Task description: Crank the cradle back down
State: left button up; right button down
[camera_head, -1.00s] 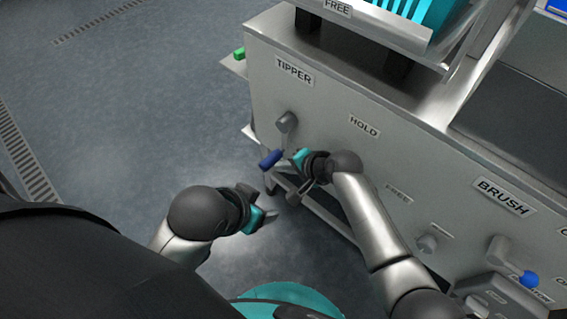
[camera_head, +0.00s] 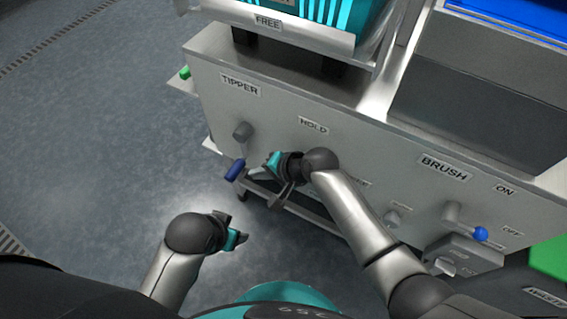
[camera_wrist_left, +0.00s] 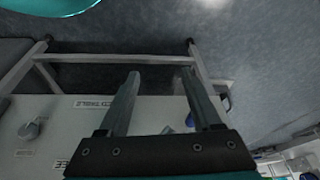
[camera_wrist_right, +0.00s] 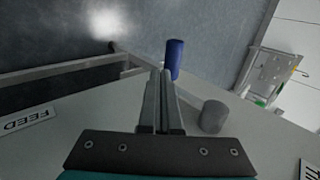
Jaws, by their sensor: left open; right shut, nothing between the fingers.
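The tipper crank has a grey hub (camera_head: 243,131) on the machine's front panel, with its blue handle (camera_head: 235,170) hanging low. In the right wrist view the blue handle (camera_wrist_right: 174,58) stands just beyond my fingertips, and the hub (camera_wrist_right: 213,116) is to their right. My right gripper (camera_head: 258,172) is shut and empty, close to the right of the handle; I cannot tell whether they touch. The cradle (camera_head: 320,40) above the panel holds a teal crate (camera_head: 328,10); its upper part is cut off. My left gripper (camera_head: 243,238) is open and empty, away from the panel.
The brush lever (camera_head: 480,234) with a blue knob and a grey knob (camera_head: 397,218) are farther right on the panel. The frame legs and rails (camera_wrist_left: 215,82) stand below it. A green box (camera_head: 550,258) is at the right edge. The floor (camera_head: 100,140) at left is clear.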

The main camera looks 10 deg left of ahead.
pick_arm(q)
jog(key=s+a+f+p, duration=0.1)
jog(key=s+f+p, duration=0.1)
jog(key=f, duration=0.4)
jog(key=s+a+f+g+p, duration=0.1)
jog(key=s+f+p, duration=0.2)
jog(key=f, duration=0.3)
jog(key=shift+s+a+p, duration=0.3)
jog(key=shift+s+p, duration=0.05)
jog(key=shift+p, duration=0.1)
pick_arm(e)
jog(key=v, duration=1)
jog(key=shift+d, duration=0.2)
jog(key=shift+r, duration=0.1)
